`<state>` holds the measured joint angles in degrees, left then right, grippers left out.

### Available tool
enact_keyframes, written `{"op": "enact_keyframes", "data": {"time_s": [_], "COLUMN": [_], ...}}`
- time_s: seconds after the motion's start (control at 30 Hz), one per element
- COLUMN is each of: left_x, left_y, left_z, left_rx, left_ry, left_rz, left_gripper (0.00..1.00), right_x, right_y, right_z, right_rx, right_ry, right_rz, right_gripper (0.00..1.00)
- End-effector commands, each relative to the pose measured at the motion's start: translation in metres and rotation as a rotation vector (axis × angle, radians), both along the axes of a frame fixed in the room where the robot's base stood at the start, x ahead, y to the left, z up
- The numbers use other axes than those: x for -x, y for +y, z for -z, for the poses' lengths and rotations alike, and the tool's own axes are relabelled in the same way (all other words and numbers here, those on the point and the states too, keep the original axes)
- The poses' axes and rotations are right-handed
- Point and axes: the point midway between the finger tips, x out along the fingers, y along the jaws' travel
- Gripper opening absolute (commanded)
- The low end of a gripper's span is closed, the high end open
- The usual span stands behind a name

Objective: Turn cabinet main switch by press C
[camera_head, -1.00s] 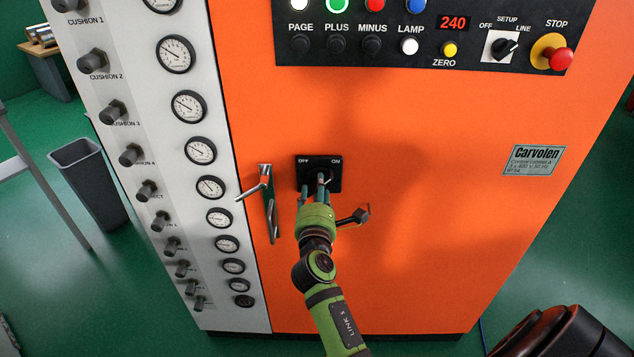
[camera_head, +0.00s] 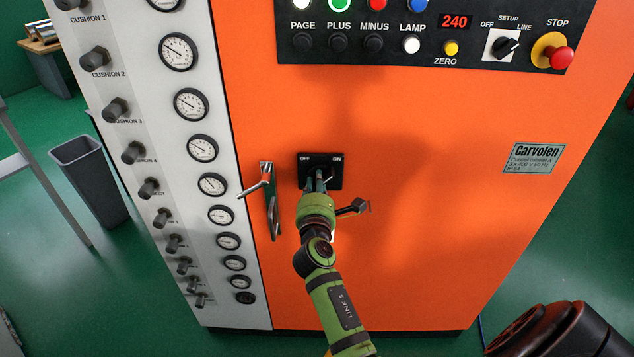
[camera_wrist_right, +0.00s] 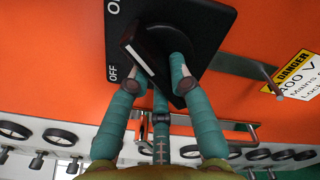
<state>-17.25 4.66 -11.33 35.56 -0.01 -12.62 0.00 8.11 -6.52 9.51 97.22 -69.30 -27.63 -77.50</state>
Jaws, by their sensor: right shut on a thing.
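The main switch is a black plate (camera_head: 334,183) marked OFF and ON on the front of the orange cabinet (camera_head: 420,230). My right gripper (camera_head: 318,178) reaches it from below and covers much of its knob. In the right wrist view, the black switch plate (camera_wrist_right: 205,20) carries a black bar-shaped knob (camera_wrist_right: 143,48) that sits slanted relative to the plate's edges. The teal fingers of my right gripper (camera_wrist_right: 158,75) lie on both sides of this knob and are shut on it. My left gripper is not in view.
A metal door handle (camera_head: 269,200) sticks out just left of my right gripper. Above are the push buttons, a selector switch (camera_head: 503,46) and a red stop button (camera_head: 562,58). Gauges and knobs line the grey panel (camera_head: 250,315). A grey bin (camera_head: 88,180) stands left.

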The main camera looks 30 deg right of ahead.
Motion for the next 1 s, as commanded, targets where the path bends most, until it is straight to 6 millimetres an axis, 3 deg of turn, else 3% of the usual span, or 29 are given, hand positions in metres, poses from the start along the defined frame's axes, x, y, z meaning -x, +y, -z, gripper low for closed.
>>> {"op": "enact_keyframes", "data": {"time_s": [0.27,1.0], "left_x": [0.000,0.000], "left_y": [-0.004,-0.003], "left_z": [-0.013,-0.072], "left_rx": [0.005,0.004], "left_ry": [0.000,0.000], "left_rz": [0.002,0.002], "left_gripper": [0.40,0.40], "right_x": [0.000,0.002], "right_y": [0.000,-0.003], "right_z": [-0.002,0.001], "right_rx": [0.113,0.678], "right_ry": [0.077,0.466], "right_rz": [-0.001,-0.001], "right_gripper": [0.00,0.00]}}
